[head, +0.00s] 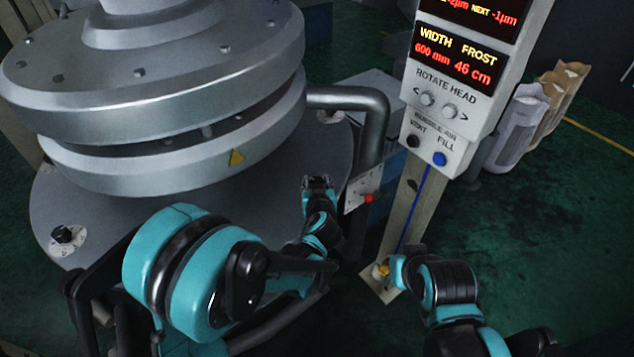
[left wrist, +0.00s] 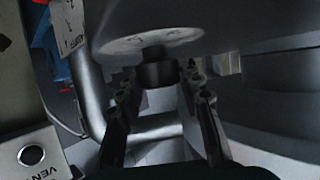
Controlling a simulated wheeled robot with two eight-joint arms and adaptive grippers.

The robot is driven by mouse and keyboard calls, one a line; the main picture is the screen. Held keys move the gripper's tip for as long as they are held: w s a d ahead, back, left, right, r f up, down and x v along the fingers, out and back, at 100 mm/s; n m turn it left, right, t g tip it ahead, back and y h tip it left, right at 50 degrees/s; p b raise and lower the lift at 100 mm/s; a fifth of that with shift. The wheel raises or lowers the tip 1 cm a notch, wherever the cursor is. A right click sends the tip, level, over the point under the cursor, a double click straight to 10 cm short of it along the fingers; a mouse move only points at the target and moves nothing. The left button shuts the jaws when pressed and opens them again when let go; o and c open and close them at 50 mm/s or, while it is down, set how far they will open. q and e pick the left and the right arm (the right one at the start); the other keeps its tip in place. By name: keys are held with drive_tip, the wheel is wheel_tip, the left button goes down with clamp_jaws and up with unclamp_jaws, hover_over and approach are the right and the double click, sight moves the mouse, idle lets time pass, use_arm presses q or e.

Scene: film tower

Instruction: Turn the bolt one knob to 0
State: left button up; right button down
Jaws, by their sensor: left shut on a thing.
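My left gripper (head: 318,181) is at the right front edge of the round grey base plate. In the left wrist view, its two dark fingers (left wrist: 160,82) stand on either side of a short black knob (left wrist: 157,73) and are shut on it. This knob sits on a pale round dial (left wrist: 145,40), whose marks are too dim to read. In the head view the gripper hides this knob. A similar black knob (head: 62,234) on a pale dial is at the plate's left. My right gripper (head: 388,268) is low beside the post; its fingers are not clear.
The grey machine (head: 160,110) with stacked round plates fills the left. A thick bent pipe (head: 372,120) stands behind my left gripper. A small panel with a red button (head: 369,198) is close on its right. The control panel (head: 450,90) stands on a post at right.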

idle(0.3)
use_arm(q)
drive_tip(key=o, duration=1.2)
drive_tip(key=shift+w, duration=0.1)
drive_tip(key=v, duration=1.2)
